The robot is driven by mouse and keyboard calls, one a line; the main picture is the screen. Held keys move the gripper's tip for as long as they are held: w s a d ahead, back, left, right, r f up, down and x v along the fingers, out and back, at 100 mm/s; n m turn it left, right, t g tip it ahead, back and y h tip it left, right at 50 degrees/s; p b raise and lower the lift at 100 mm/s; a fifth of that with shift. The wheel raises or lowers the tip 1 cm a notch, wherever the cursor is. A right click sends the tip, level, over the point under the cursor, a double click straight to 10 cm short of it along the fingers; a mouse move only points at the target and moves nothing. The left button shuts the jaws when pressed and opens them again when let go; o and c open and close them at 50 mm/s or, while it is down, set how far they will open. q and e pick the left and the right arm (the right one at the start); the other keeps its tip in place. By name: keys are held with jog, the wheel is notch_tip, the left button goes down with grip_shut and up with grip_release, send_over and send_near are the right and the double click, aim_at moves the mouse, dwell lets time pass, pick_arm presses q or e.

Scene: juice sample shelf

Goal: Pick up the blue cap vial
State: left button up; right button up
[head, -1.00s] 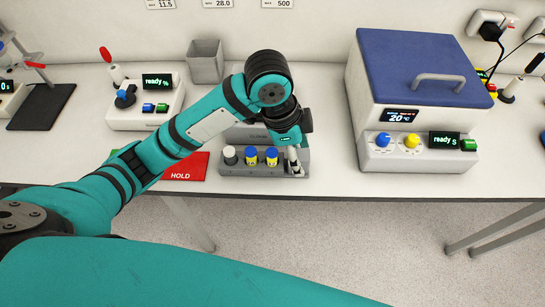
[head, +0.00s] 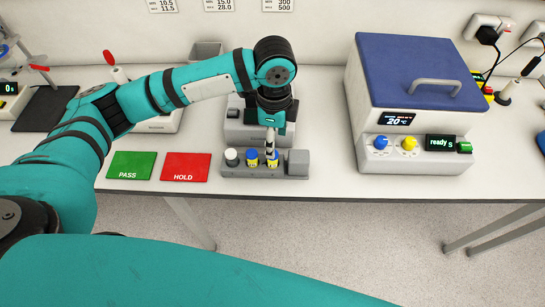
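A grey rack (head: 236,174) stands near the front edge of the bench. It holds a white-capped vial (head: 231,156) at the left and two blue-capped vials with yellow bodies, one in the middle (head: 252,160) and one at the right (head: 273,165). My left gripper (head: 271,153) points down with its fingertips at the top of the right blue-capped vial, partly covering the cap. The fingers look narrow and close together, but I cannot tell whether they grip the cap. My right gripper is not in view.
A green PASS mat (head: 131,166) and a red HOLD mat (head: 186,167) lie bare left of the rack. A grey block (head: 298,162) is at the rack's right end. A grey device (head: 233,130) stands behind it, and a blue-lidded machine (head: 420,75) stands right.

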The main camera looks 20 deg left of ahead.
aim_at(273, 161)
pick_arm(q)
jog(key=shift+f, duration=0.85)
jog(key=shift+s+f+p, duration=0.1)
jog(key=shift+f+p, duration=0.4)
jog(key=shift+f, duration=0.1)
notch_tip(273, 161, down, 4)
jog(key=shift+s+a+r+p, duration=0.1)
jog(key=shift+a+r+p, duration=0.1)
jog(key=shift+p, duration=0.35)
jog(key=shift+d+f, duration=0.1)
jog(key=shift+f, duration=0.2)
jog(key=shift+c, duration=0.4)
grip_shut()
